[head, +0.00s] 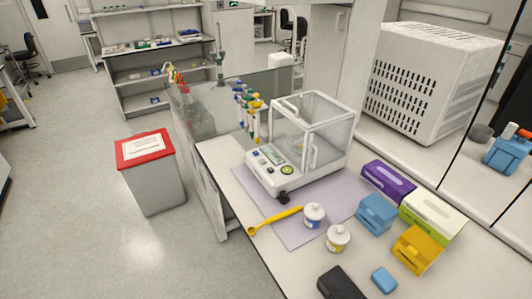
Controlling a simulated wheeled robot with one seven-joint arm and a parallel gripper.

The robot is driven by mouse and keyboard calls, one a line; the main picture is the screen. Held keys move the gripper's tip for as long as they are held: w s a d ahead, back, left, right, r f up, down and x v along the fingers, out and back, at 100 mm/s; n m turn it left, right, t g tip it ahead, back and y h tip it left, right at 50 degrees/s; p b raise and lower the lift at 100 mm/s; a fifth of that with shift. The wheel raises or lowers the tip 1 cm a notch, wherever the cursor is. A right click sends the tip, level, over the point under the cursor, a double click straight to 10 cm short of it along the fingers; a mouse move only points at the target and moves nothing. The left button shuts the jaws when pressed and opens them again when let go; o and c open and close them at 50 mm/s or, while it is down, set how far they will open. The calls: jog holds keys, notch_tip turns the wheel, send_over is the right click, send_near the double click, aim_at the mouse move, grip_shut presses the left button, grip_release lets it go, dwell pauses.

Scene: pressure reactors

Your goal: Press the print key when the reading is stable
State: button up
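An analytical balance (290,183) with a glass draft shield (312,125) stands on a purple mat (300,232) on the bench. Its front panel faces the lower left. The panel has a small grey-green display (267,156), dark keys beside it and a round green-and-dark spot (287,170). The reading and key labels are too small to make out, so I cannot tell which key is print or whether the reading is stable. No object is clearly visible on the weighing pan. My gripper is not in view.
A yellow spatula (275,220) and two white-capped jars (314,215) (337,238) lie in front of the balance. Coloured boxes (388,180) stand to its right, pipettes (249,112) behind its left. A red-lidded bin (147,170) stands on the floor. Open floor lies left of the bench.

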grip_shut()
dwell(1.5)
